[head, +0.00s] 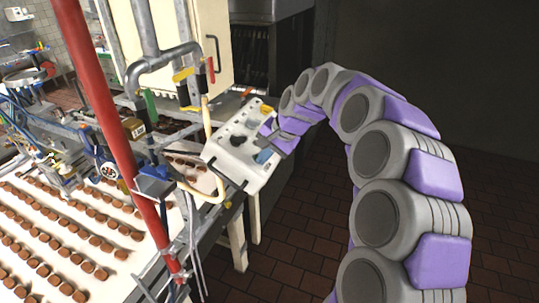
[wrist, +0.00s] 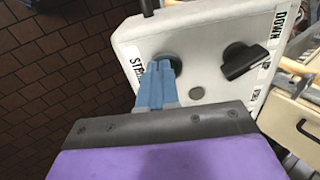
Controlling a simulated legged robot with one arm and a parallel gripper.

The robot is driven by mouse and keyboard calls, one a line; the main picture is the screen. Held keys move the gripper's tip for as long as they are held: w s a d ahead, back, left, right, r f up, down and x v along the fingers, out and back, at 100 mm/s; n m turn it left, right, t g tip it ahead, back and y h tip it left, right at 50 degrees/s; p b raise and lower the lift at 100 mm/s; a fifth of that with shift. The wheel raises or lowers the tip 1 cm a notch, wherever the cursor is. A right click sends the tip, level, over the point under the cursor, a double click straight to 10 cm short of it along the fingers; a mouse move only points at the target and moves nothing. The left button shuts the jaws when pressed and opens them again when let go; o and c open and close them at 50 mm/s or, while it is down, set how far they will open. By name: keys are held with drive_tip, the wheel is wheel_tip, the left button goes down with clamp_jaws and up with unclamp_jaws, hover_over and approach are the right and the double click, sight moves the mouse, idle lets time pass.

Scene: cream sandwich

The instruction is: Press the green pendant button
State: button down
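The pendant (head: 228,160) is a pale box with several buttons and knobs, tilted beside the conveyor in the head view. Its pale face (wrist: 205,70) fills the upper middle of the wrist view. A dark greenish round button (wrist: 175,62) sits by a partly hidden label starting "STA". My gripper (wrist: 157,68) has its blue fingers together, with nothing seen between them. The fingertips overlap the left part of this button; I cannot tell whether they touch or press it. In the head view my gripper (head: 264,156) is at the pendant's right side.
A black knob (wrist: 242,62) stands out to the right of the button, near a "DOWN" label. A red post (head: 112,120) and a conveyor with rows of brown cakes (head: 60,240) are at left. Brown tiled floor (head: 300,235) is open below the pendant.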

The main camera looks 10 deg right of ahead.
drive_tip(key=shift+r, duration=0.1)
drive_tip(key=b+v, duration=0.1)
drive_tip(key=v, duration=1.2)
drive_tip(key=shift+r, duration=0.4)
drive_tip(key=shift+d, duration=0.4)
drive_tip(key=shift+a, duration=0.25)
drive_tip(key=shift+s+f, duration=0.1)
idle(0.9)
